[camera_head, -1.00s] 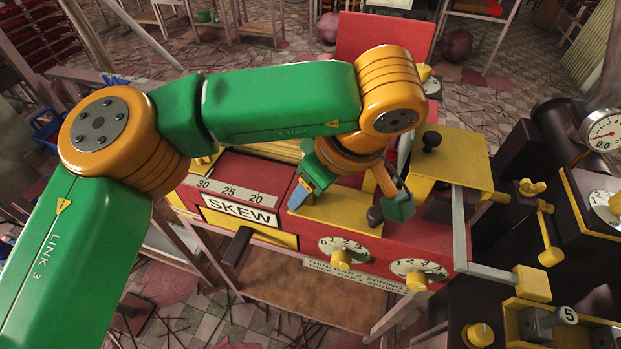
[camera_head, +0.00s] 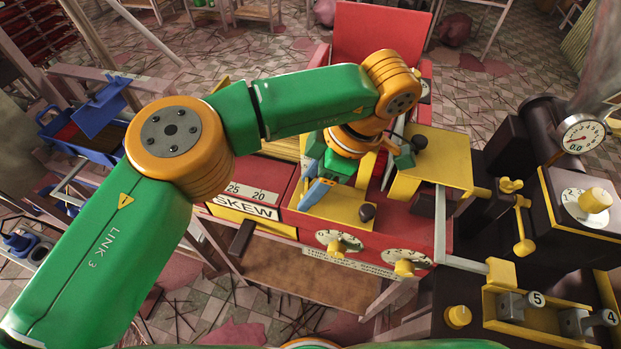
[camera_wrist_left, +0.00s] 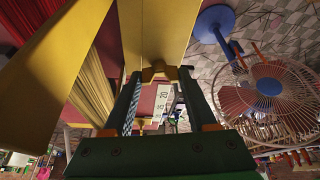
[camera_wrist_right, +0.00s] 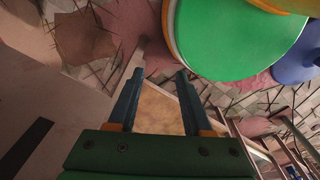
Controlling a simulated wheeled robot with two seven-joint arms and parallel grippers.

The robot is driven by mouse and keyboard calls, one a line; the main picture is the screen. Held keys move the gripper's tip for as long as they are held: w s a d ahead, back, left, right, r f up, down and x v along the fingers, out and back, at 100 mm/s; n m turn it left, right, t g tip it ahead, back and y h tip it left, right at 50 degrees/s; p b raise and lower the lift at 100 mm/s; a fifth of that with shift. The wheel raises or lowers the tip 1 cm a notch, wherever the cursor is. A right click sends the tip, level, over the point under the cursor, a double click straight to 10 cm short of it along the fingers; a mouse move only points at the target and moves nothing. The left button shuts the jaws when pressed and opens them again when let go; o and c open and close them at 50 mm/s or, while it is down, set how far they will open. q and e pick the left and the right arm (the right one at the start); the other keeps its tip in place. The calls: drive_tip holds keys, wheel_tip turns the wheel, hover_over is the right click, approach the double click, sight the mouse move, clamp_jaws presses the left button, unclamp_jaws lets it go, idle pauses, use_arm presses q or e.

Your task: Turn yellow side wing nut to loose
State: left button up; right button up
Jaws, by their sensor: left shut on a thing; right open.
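In the left wrist view a small yellow wing nut (camera_wrist_left: 158,73) sits at the edge of a yellow plate, between my fingertips. My left gripper (camera_wrist_left: 158,84) is shut on it. My right gripper (camera_wrist_right: 157,78) is open and empty in the right wrist view, and outside the head view.
Yellow knobs (camera_head: 404,268) stand on the extruder's front dials. A raised yellow plate (camera_head: 440,158) lies right of my left wrist. A black machine with a pressure gauge (camera_head: 583,134) stands at the right. The left wrist view shows a wire fan (camera_wrist_left: 268,86).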

idle(0.5)
use_arm(q)
drive_tip(key=o, duration=1.4)
drive_tip(key=shift+c, duration=0.2)
